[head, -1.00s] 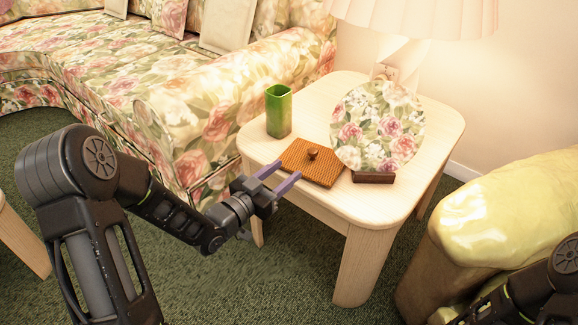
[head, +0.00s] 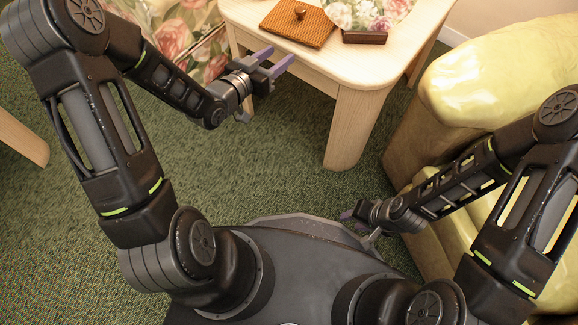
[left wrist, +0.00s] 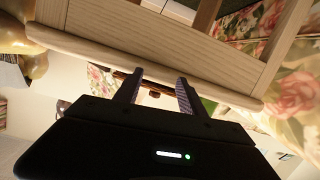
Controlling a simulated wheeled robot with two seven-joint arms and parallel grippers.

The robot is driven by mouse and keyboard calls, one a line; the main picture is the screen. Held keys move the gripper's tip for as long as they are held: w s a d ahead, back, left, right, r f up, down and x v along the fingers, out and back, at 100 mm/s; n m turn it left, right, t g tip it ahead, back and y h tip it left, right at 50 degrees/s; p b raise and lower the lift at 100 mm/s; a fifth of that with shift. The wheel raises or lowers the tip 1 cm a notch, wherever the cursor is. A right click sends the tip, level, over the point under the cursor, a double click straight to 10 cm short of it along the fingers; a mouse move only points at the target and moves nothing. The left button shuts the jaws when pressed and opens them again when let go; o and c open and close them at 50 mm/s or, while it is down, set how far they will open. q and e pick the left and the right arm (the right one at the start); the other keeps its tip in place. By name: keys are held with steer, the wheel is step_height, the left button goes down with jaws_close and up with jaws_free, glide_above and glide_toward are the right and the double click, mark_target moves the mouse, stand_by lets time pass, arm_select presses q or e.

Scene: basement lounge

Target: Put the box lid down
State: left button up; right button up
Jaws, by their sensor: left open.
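The box lid (head: 283,28) is a flat, woven orange-brown square with a small round knob. It lies flat on the pale wooden side table (head: 345,68) near its front left edge. My left gripper (head: 281,54) is open and empty, with its purple fingers just in front of the lid and table edge, apart from the lid. In the left wrist view, the two fingers (left wrist: 157,88) stand apart near the table edge, with a small brown piece between them that I cannot identify surely. My right gripper (head: 352,218) is low by the yellow seat; its jaws are too small to judge.
A small dark brown stand (head: 365,38) holds a floral plate (head: 370,12) just right of the lid. A floral sofa (head: 195,45) is at the left and a glossy yellow armchair (head: 490,75) at the right. Green carpet (head: 265,165) lies open in front of the table.

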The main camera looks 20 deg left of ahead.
arm_select(q)
steer(key=s+d+f+n+g, duration=0.1)
steer(key=s+d+f+g, duration=0.15)
steer(key=f, duration=0.35)
steer(key=s+d+f+n+g+y, duration=0.1)
steer(key=s+d+f+g, duration=0.1)
steer(key=s+f, duration=0.25)
steer(key=s+d+f+n+g, duration=0.1)
steer(key=s+d+f+g, duration=0.15)
steer(key=f, duration=0.45)
steer(key=s+d+f+n+g, duration=0.1)
steer(key=s+d+f+g, duration=0.1)
steer(key=s, duration=0.6)
steer(key=s+d+f+g, duration=0.2)
steer(key=s+f+g, duration=0.2)
steer(key=s, duration=0.5)
step_height(320, 180, down, 2)
steer(key=shift+s+d+f+n+y, duration=0.2)
steer(key=shift+s+n+y, duration=0.1)
steer(key=shift+n, duration=0.1)
steer(key=shift+o, duration=0.3)
steer(key=shift+w, duration=0.15)
